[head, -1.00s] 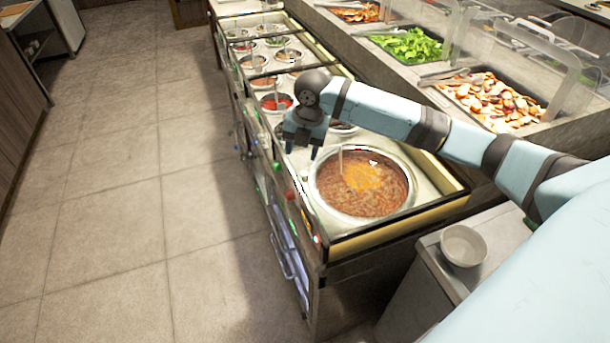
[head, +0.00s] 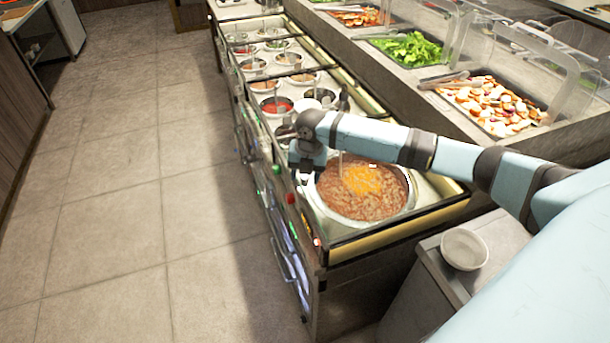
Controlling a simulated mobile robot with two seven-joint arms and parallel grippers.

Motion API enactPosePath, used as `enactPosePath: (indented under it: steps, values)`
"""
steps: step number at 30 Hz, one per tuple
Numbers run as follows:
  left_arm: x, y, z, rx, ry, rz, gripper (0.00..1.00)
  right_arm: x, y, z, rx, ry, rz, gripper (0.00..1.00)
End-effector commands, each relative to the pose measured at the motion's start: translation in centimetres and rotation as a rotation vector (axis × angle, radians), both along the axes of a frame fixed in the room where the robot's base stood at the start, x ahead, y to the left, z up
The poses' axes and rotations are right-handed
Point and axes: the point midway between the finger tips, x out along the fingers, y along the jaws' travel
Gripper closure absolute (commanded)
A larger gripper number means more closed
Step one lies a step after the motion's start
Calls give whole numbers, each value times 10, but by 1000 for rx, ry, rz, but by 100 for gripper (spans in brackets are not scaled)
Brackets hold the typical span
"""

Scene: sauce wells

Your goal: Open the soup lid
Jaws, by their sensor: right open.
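A wide round soup pot (head: 378,208) with a metal rim is set in the near end of the counter. Reddish-brown soup (head: 340,198) with an orange patch in its middle shows in it, and a thin upright handle (head: 340,165) stands at its far left. I cannot make out a separate lid; whether a clear one covers the soup cannot be told. My right gripper (head: 307,174) is open and empty, pointing down at the far left edge of the pot. Contact with the rim cannot be told. My left gripper is out of view.
Smaller sauce wells, including a red one (head: 277,105), line the counter beyond my right arm. Food trays with greens (head: 411,46) and chopped vegetables (head: 490,100) lie behind clear guards on the right. A white bowl (head: 464,248) sits near right. The floor at left is clear.

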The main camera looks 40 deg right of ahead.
Motion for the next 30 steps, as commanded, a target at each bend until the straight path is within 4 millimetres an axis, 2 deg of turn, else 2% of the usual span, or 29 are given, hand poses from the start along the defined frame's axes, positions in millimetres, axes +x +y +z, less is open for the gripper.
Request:
enactPosePath:
  steps: [4, 12, 18, 19, 30]
  values:
    - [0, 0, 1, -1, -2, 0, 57, 0, 0, -8, -1, 1, -1, 49]
    - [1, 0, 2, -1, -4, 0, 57, 0, 0, -9, 0, 0, 0, 49]
    - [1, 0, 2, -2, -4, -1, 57, 0, 0, -9, 0, 0, 0, 95]
    - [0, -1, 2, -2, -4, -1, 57, 0, 0, -9, 0, 0, 0, 100]
    - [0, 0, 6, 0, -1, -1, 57, -1, -4, -7, -1, 1, -1, 100]
